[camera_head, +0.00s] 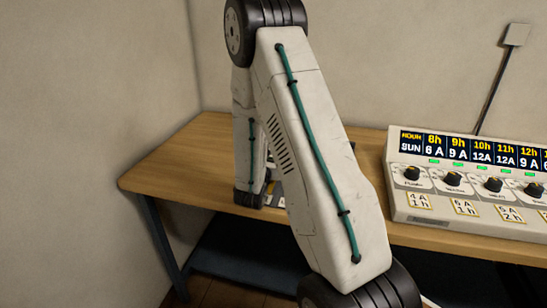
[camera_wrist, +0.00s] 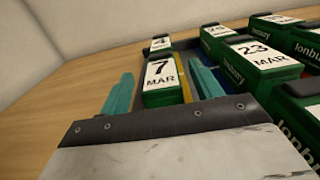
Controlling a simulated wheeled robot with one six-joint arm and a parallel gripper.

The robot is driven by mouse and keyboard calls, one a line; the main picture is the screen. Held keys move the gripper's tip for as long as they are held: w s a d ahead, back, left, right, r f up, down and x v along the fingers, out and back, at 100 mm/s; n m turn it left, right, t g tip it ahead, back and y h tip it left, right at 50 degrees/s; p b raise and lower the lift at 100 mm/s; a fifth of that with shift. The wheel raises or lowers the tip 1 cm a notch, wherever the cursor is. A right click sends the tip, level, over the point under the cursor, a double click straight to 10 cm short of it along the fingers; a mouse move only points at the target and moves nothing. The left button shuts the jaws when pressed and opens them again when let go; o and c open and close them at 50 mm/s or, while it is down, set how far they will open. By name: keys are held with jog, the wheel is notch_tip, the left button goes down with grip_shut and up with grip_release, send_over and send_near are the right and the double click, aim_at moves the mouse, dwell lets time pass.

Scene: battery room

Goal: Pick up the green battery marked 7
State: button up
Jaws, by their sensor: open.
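In the wrist view, the green battery marked 7 (camera_wrist: 160,94) stands with a white label on top reading "7 MAR". My gripper (camera_wrist: 161,70) is open, with one teal finger to the left of this battery and the other to its right. The fingers look apart from it, with a gap clearest on the right side. I cannot tell how low the fingertips reach. In the head view my arm hides the battery and the gripper.
A battery marked 4 (camera_wrist: 160,44) stands just behind. A battery marked 23 (camera_wrist: 262,58) and several others crowd the right. A yellow strip (camera_wrist: 183,80) lies right of the 7. A control box (camera_head: 460,180) stands right on the wooden bench (camera_head: 180,165); walls rise behind.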

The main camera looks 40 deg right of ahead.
jog(key=x, duration=0.3)
jog(key=shift+w+d+f, duration=0.1)
jog(key=shift+w+d, duration=0.05)
jog(key=shift+d, duration=0.15)
grip_shut()
